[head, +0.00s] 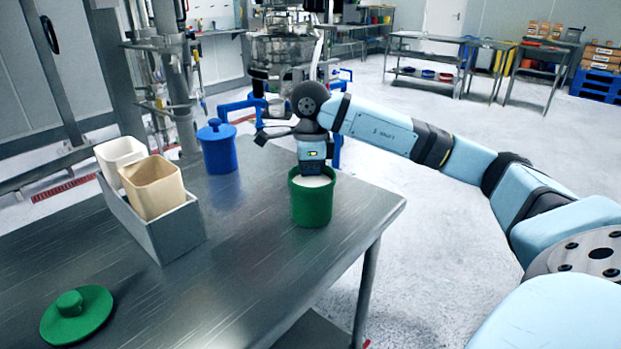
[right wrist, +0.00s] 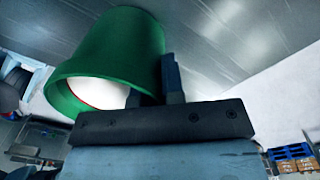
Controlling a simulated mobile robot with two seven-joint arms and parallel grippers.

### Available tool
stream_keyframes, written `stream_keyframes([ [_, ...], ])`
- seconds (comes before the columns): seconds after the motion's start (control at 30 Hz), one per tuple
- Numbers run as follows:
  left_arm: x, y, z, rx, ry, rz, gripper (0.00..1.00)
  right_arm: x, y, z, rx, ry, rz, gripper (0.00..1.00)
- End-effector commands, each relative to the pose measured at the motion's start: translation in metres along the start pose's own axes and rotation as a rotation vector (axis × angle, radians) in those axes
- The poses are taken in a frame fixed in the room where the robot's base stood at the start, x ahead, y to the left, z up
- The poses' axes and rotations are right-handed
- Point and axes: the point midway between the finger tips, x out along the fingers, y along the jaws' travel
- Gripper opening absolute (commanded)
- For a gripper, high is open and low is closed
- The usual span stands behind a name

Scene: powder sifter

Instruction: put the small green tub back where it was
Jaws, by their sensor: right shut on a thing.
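The green tub (head: 311,205) is upright at the right end of the steel table, near its edge, with white powder inside. I cannot tell whether its base touches the table. My right gripper (head: 314,170) comes down from above and is shut on the tub's rim. A green knobbed lid (head: 76,318) lies on the table at the front left. My left gripper is not in view.
The steel table (head: 235,270) is bare between the lid and the tub. A blue lidded tub (head: 219,152) stands at its back. A grey box (head: 172,237) at the left holds a white container (head: 117,152) and a beige container (head: 152,188).

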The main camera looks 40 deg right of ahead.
Motion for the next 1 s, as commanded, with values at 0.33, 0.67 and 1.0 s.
stream_keyframes([
  [0.33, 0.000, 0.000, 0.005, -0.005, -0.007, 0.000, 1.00, 0.002, 0.000, 0.000, 0.000, 0.000, 0.000, 0.29],
  [0.67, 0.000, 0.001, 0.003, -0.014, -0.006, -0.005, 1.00, -0.001, 0.000, 0.000, 0.000, 0.000, 0.000, 0.34],
  [1.0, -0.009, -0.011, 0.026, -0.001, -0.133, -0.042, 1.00, -0.060, 0.000, 0.001, -0.001, -0.003, -0.002, 0.34],
])
